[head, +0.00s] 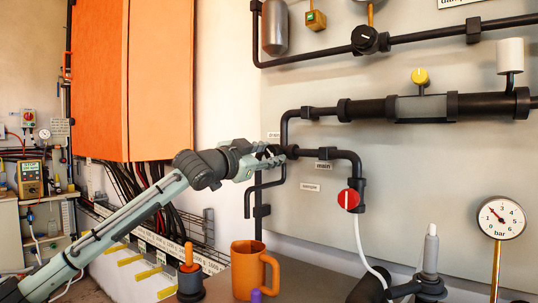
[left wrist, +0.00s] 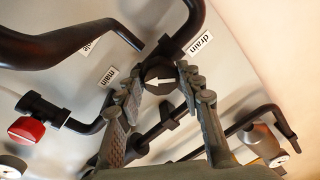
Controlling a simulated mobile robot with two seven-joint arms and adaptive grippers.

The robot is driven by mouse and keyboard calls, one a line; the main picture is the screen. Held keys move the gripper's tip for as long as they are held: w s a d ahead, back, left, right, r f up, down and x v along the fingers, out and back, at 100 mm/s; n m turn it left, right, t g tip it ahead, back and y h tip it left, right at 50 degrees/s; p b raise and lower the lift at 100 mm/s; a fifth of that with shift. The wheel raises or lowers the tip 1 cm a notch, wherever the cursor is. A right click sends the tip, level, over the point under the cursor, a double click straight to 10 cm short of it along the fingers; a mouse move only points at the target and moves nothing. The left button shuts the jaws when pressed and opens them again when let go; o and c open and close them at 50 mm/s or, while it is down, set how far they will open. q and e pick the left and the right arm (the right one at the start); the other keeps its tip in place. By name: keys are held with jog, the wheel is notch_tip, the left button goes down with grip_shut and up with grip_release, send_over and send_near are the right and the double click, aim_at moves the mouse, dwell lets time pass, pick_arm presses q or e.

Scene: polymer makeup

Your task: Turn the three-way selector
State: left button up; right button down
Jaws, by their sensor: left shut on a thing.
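The three-way selector (left wrist: 159,72) is a dark round knob with a white arrow, at a junction of black pipes. In the left wrist view the arrow points left, toward the side of the "main" label (left wrist: 108,76). The "drain" label (left wrist: 201,42) is at the upper right; a third label is partly hidden by a pipe. My left gripper (left wrist: 160,80) has one finger on each side of the knob and is shut on it. In the head view my left gripper (head: 272,154) reaches the junction from the left and mostly covers the selector. My right gripper is not in view.
Pipes run along the grey panel (head: 420,190). A red valve knob (head: 348,199) hangs below right of the selector. An orange mug (head: 252,268) stands on the bench below, and a pressure gauge (head: 501,218) stands at the right. An orange cabinet (head: 160,80) is at left.

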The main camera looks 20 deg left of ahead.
pick_arm(q)
jog(key=m, duration=0.4)
jog(key=shift+a, duration=0.1)
jog(key=m+h, duration=0.1)
jog(key=m, duration=0.3)
jog(key=shift+m, duration=0.3)
dwell(0.3)
jog(key=o, duration=1.1)
jog(key=shift+o, duration=0.2)
jog(key=v, duration=1.2)
jog(key=shift+f, duration=0.1)
